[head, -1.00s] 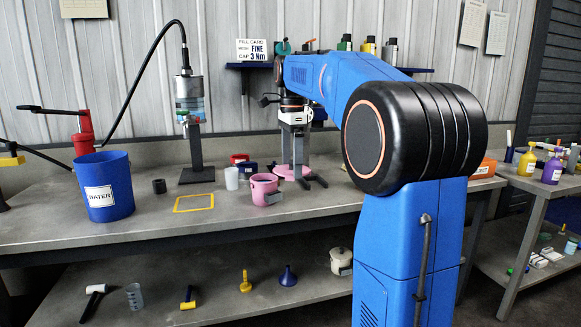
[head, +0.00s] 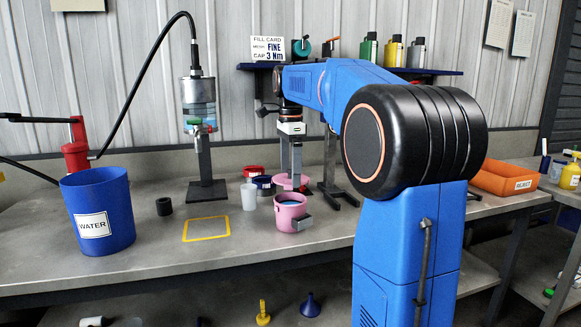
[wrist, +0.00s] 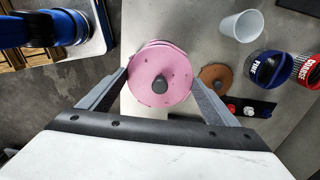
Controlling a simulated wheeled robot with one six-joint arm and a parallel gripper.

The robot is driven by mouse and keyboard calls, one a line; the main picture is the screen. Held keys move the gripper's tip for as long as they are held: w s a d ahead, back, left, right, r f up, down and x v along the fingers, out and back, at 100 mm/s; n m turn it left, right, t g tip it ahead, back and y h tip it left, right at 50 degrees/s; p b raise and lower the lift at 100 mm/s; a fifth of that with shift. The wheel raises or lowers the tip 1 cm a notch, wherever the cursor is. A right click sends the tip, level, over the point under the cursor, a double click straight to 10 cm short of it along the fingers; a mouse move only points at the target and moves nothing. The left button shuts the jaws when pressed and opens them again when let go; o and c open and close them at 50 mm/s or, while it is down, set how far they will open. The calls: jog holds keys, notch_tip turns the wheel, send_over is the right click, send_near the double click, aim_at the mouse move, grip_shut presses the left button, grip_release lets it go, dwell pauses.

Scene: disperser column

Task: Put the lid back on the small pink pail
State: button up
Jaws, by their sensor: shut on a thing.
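The small pink pail (head: 288,217) stands upright on the bench with its top open in the head view and a grey tag on its side. My gripper (head: 290,172) is shut on the pink lid (head: 291,183), which shows just above and behind the pail's rim, apart from it. In the wrist view the lid (wrist: 160,72) is a round pink disc with a dark grey knob, held between my two fingers (wrist: 160,85). A pink edge shows past the lid's top side; I cannot tell if it is the pail.
A white cup (head: 248,196) stands left of the pail, with a blue FINE container (wrist: 268,68) and a red COARSE one (wrist: 306,70) behind. A black stand (head: 332,165) is to the right. A yellow square outline (head: 206,229) and blue WATER bucket (head: 97,205) are left.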

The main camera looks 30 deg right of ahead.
jog(key=shift+f, duration=2.3)
jog(key=shift+f, duration=0.15)
dwell(0.6)
jog(key=o, duration=1)
jog(key=shift+r, duration=3.5)
grip_shut()
